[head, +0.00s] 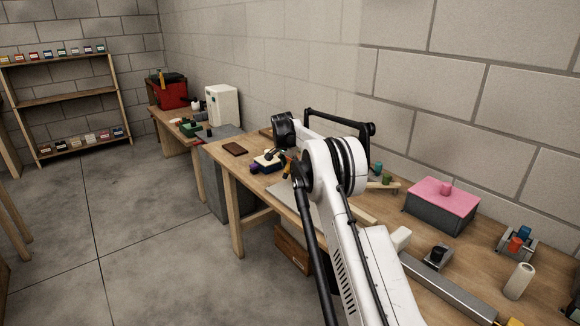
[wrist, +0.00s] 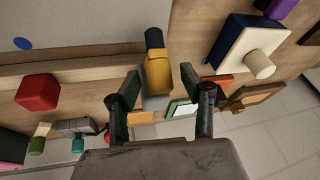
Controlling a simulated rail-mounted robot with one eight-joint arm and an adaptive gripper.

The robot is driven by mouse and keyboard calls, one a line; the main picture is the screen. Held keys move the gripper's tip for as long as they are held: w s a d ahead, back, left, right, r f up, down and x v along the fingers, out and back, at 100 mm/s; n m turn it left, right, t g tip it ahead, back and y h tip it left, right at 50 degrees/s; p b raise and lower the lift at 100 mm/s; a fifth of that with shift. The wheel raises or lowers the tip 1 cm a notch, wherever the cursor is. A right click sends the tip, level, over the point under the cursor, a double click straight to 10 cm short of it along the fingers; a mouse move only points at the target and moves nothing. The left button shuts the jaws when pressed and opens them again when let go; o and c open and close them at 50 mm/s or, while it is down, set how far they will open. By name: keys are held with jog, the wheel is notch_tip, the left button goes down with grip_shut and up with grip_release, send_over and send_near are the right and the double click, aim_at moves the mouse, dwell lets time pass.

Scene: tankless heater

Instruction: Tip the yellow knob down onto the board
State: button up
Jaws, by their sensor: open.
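The yellow knob (wrist: 158,72) has a black end (wrist: 154,38) and shows in the middle of the wrist view, above a grey block (wrist: 155,102). My gripper (wrist: 168,84) is open, with one dark finger on each side of the knob's lower part. The fingers look apart from it; I cannot tell how far beyond the fingertips it lies. A wooden board (wrist: 90,72) runs across behind the knob, though I cannot tell if it is the task's board. In the head view my arm hides most of this spot.
In the wrist view, a red block (wrist: 38,92) lies left and a blue and cream box with a round knob (wrist: 243,52) stands right. A green-framed piece (wrist: 182,109) is close to the fingers. In the head view, a pink-topped box (head: 442,205) stands by the wall.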

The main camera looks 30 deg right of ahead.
jog(key=shift+f, duration=0.1)
grip_shut()
dwell(0.4)
